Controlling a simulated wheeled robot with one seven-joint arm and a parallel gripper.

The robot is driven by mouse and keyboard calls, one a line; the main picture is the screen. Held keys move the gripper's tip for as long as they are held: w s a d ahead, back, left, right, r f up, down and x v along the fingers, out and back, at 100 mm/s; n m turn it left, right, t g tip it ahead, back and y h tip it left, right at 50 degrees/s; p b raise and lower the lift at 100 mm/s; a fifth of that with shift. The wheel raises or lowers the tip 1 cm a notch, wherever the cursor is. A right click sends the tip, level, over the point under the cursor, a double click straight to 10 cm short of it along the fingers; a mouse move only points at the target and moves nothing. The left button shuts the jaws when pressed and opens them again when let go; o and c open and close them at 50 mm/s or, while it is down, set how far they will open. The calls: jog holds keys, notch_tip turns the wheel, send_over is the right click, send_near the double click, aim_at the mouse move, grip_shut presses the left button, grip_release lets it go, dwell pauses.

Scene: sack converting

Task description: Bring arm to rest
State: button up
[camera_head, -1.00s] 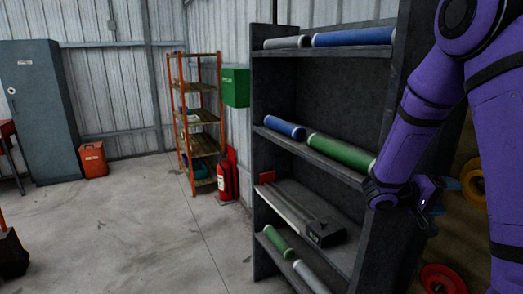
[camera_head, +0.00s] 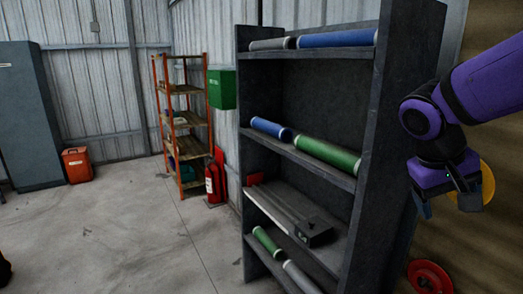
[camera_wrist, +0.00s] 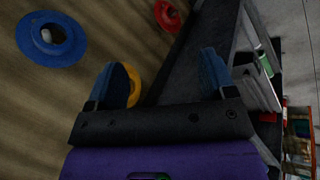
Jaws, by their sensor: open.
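My purple arm reaches in from the right of the head view. My gripper (camera_head: 449,205) hangs in the air to the right of the dark shelf unit (camera_head: 395,120), apart from its side panel as far as I can tell. In the wrist view my gripper (camera_wrist: 166,80) shows two blue fingers spread wide with nothing between them. The shelf unit's side also shows in the wrist view (camera_wrist: 190,75).
The shelves hold blue rolls (camera_head: 337,39), green rolls (camera_head: 327,153) and a grey flat device (camera_head: 290,212). On the wall at right are a yellow disc (camera_head: 488,182) and a red disc (camera_head: 430,276). A fire extinguisher (camera_head: 214,184) stands left.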

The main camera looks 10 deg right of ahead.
jog(key=s+a+r+n+t+y, duration=0.2)
jog(key=s+a+r+t+y, duration=0.2)
jog(key=a, duration=0.4)
jog(key=shift+s+a+r+n+t+y, duration=0.3)
jog(key=shift+s+r+n+t+y, duration=0.15)
jog(key=shift+t, duration=0.35)
jog(key=shift+f, duration=0.15)
